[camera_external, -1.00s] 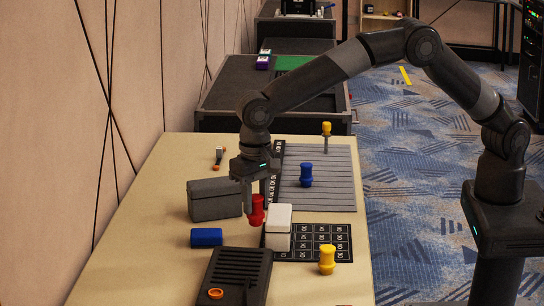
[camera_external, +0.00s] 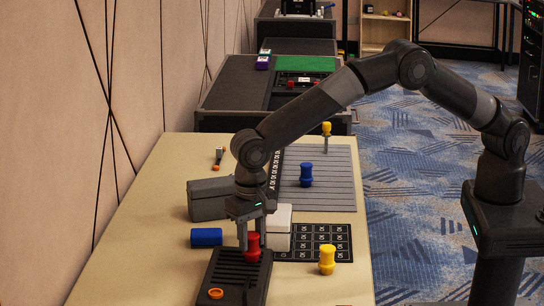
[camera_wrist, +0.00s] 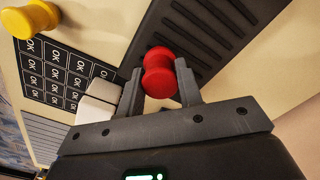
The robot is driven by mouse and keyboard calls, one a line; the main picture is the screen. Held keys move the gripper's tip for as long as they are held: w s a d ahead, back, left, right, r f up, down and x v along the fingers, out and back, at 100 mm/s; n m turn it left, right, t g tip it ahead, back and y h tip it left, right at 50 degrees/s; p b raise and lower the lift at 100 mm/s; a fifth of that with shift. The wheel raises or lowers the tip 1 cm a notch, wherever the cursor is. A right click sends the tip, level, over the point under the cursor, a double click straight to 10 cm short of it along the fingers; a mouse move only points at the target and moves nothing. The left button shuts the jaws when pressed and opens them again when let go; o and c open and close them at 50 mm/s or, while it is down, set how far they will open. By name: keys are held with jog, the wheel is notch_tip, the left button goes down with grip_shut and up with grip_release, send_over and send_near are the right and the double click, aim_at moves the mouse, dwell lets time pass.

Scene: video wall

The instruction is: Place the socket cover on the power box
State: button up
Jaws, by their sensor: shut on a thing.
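My gripper (camera_external: 249,246) is shut on a red, waisted socket cover (camera_external: 252,251) and holds it upright over the far end of the power box. In the wrist view the red cover (camera_wrist: 159,76) sits between both fingers. The power box (camera_external: 232,281) is a dark, ribbed box at the near edge of the table, with an orange ring (camera_external: 216,294) at its near left. In the wrist view the ribbed power box (camera_wrist: 207,28) lies behind the cover. I cannot tell whether the cover touches it.
A blue piece (camera_external: 306,175) is on the grey slatted mat (camera_external: 335,195).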

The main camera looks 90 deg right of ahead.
aim_at(252, 234)
jog(key=o, duration=0.9)
jog(key=shift+f, duration=0.1)
jog(key=shift+o, duration=0.2)
notch_tip(252, 234, up, 12)
jog(key=shift+r, duration=0.25)
